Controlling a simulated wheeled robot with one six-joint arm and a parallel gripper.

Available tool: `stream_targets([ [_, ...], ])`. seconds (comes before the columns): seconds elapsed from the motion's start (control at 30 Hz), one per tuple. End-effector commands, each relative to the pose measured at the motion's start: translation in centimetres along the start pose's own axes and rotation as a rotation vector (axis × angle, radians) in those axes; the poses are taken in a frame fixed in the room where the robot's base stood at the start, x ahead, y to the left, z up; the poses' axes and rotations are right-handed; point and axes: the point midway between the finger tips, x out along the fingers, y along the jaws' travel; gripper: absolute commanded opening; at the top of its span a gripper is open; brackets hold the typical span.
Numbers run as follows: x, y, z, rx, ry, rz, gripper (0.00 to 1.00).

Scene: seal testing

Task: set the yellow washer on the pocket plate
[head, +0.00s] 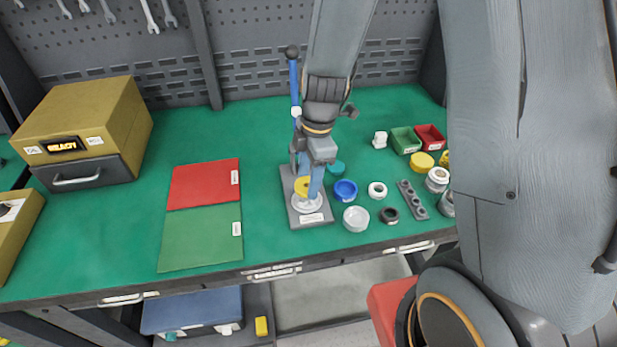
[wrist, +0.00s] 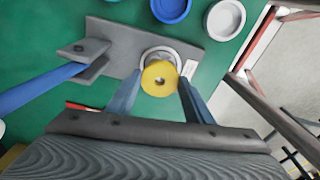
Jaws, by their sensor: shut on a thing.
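The yellow washer (wrist: 160,78) is a thick disc with a small central hole. My gripper (wrist: 160,82) is shut on it, with a blue finger at either side. In the head view the washer (head: 303,187) is low over the grey stand base, and my gripper (head: 311,183) partly covers it. A pale round plate (head: 309,205), which seems to be the pocket plate, sits on that base. Its rim (wrist: 157,52) shows behind the washer in the wrist view. The washer overlaps it there; I cannot tell whether they touch.
A lever with a blue handle (head: 294,80) and black knob rises beside my gripper. A blue cup (head: 345,190), white cup (head: 356,218) and several rings stand close on the right. Red (head: 204,184) and green mats (head: 201,237) lie left, with bare bench between.

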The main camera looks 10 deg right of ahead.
Motion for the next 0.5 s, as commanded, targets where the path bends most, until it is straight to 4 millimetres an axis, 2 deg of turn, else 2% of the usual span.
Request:
stream_targets([
  [0.4, 0.43, 0.02, 0.05, 0.000, 0.000, 0.000, 0.34],
  [0.43, 0.43, 0.02, 0.05, 0.000, 0.000, 0.000, 0.49],
  [0.5, 0.40, 0.01, 0.04, 0.000, 0.000, 0.000, 0.60],
])
